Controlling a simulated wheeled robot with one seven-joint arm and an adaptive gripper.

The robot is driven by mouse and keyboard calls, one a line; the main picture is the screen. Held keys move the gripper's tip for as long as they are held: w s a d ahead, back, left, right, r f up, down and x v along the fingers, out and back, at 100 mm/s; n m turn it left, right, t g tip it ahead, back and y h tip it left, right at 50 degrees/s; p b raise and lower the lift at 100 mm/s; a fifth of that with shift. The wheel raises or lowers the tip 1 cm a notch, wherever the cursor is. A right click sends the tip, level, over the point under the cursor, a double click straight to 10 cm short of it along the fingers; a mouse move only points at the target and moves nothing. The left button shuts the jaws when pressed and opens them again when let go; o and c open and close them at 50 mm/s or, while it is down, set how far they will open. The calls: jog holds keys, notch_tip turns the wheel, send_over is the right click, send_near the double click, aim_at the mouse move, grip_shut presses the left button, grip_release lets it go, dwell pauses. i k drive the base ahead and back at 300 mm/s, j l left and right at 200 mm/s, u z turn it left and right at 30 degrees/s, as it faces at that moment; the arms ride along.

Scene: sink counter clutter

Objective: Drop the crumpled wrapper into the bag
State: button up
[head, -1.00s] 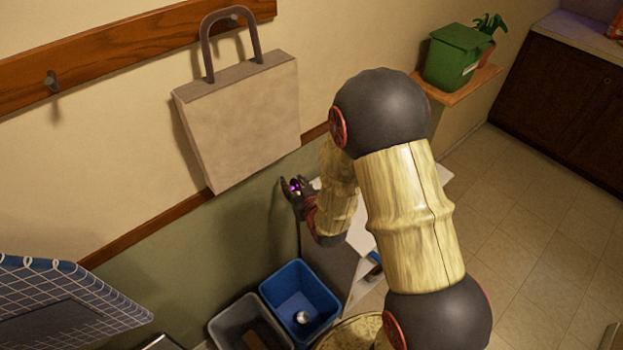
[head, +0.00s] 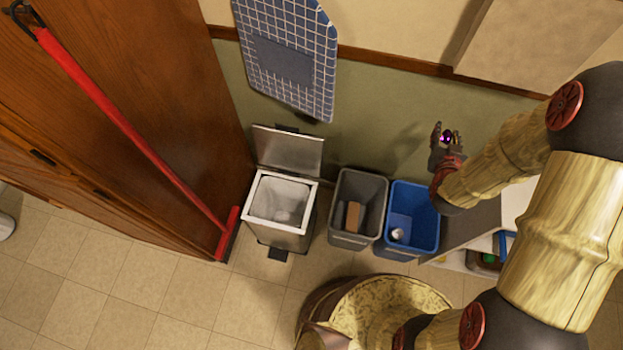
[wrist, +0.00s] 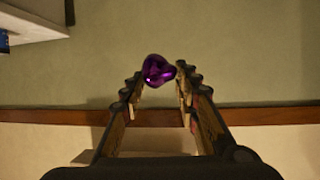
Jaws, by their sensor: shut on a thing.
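The crumpled wrapper is a small, shiny purple lump (wrist: 158,71) pinched between the fingertips of my gripper (wrist: 160,78). In the head view the purple wrapper (head: 446,139) shows between the dark fingers of my gripper (head: 447,135), held in the air before the green lower wall, above and behind the blue bin. A pale liner bag (head: 284,196) lines the open metal bin at the centre left.
The metal bin's lid (head: 288,150) stands open. A grey bin (head: 347,240) holds a brown block, and a blue bin (head: 425,212) holds a small can-like item. A blue ironing board (head: 290,60) hangs above. A red broom (head: 130,130) leans left. Floor in front is clear.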

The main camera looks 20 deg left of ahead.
aim_at(300, 220)
jog(key=u, duration=1.65)
